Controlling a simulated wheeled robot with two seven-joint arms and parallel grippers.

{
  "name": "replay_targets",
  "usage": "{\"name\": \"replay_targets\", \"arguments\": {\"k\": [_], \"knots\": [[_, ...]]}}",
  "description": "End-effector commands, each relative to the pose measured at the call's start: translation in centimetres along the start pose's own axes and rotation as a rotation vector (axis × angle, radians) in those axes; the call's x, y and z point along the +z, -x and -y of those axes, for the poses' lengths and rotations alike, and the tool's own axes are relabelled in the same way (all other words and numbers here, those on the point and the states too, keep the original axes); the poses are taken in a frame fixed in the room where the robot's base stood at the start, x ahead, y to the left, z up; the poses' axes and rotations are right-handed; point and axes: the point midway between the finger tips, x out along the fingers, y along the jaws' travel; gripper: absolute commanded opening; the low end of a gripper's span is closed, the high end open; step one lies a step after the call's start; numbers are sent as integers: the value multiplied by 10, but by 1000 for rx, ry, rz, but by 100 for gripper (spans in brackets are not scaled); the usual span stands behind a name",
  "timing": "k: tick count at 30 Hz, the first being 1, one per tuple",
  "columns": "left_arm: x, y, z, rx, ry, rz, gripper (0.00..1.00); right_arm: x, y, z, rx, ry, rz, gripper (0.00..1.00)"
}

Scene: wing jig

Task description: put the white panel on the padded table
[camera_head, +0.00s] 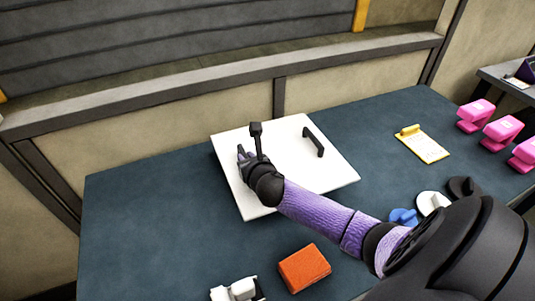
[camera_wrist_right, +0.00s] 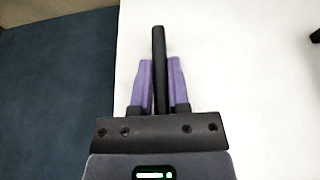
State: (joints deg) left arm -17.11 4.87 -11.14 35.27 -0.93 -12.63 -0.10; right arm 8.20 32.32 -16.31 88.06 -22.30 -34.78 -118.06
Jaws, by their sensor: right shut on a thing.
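The white panel (camera_head: 300,135) is a flat square board with a black handle (camera_head: 313,141) near its right side. It lies flat on or just above the dark blue table top (camera_head: 130,225); I cannot tell if there is a gap. My right gripper (camera_head: 243,153) is at the panel's left part. In the right wrist view, my gripper (camera_wrist_right: 160,85) is shut on a second black handle (camera_wrist_right: 159,45), with one purple finger on each side. The arm hides most of that handle in the head view. My left gripper is not in view.
An orange block (camera_head: 304,267) and a white object (camera_head: 238,290) are at the front. A yellow clipboard-like item (camera_head: 422,144), several pink items (camera_head: 501,130), and blue (camera_head: 404,217) and white (camera_head: 433,202) pieces are at the right. The table's left is clear. A grey-railed wall (camera_head: 200,85) stands behind.

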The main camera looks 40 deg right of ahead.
Motion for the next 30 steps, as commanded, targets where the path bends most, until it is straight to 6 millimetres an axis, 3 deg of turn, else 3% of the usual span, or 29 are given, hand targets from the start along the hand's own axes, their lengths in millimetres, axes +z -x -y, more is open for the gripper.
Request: {"name": "replay_targets", "arguments": {"k": [1, 10, 18, 19, 23, 24, 30], "knots": [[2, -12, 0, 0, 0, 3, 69, -16, -7, 0, -1, 0, -2, 0], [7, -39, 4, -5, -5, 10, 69, -60, -24, -1, 0, 2, -1, 0], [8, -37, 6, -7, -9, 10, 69, -58, -24, -1, 1, 3, 2, 0], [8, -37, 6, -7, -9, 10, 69, -59, -24, -1, 1, 2, 0, 25], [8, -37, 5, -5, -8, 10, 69, -59, -24, -1, 1, 2, 0, 52], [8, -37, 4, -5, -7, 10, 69, -59, -24, -1, 1, 2, 0, 56], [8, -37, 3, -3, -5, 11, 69, -59, -24, -1, 1, 2, 0, 56]]}}
